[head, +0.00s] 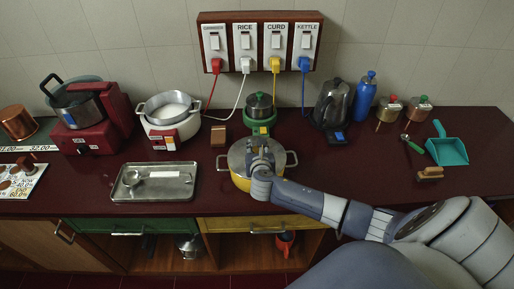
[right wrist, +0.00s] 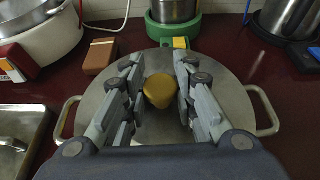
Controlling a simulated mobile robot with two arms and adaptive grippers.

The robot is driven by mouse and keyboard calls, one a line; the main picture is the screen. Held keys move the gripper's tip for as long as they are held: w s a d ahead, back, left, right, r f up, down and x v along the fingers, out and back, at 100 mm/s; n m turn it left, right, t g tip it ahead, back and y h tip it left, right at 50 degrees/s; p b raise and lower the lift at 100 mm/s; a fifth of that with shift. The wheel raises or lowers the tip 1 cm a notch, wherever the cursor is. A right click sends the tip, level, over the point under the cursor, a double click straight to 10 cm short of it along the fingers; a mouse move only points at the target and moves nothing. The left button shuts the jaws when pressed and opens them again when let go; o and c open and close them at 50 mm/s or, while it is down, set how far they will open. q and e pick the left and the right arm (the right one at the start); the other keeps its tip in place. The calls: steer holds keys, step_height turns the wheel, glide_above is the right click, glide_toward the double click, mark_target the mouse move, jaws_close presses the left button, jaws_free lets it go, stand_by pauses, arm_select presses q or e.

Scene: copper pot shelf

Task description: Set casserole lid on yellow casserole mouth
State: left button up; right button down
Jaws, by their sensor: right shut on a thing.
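The yellow casserole (head: 240,183) stands on the dark red counter near its front edge, a metal loop handle at each side. The round steel casserole lid (head: 238,155) lies over its mouth, looking level and roughly centred. I cannot tell whether the lid rests fully on the rim. My right gripper (head: 262,150) comes from above and is shut on the lid's golden knob (right wrist: 159,91), which sits between the fingers in the right wrist view. The fingers and my arm hide part of the lid and pot. My left gripper is not in view.
A steel tray (head: 125,190) with a small ladle lies to the left. A brown block (head: 218,136) and a green cooker with a pot (head: 260,110) stand behind. A kettle (head: 333,103) and blue bottle (head: 365,97) stand back right. The counter right of the casserole is largely clear.

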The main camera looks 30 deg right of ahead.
steer(key=shift+f, duration=0.15)
stand_by(0.4)
steer(key=c, duration=1.2)
jaws_free()
steer(key=shift+s, duration=0.15)
steer(key=v, duration=1.2)
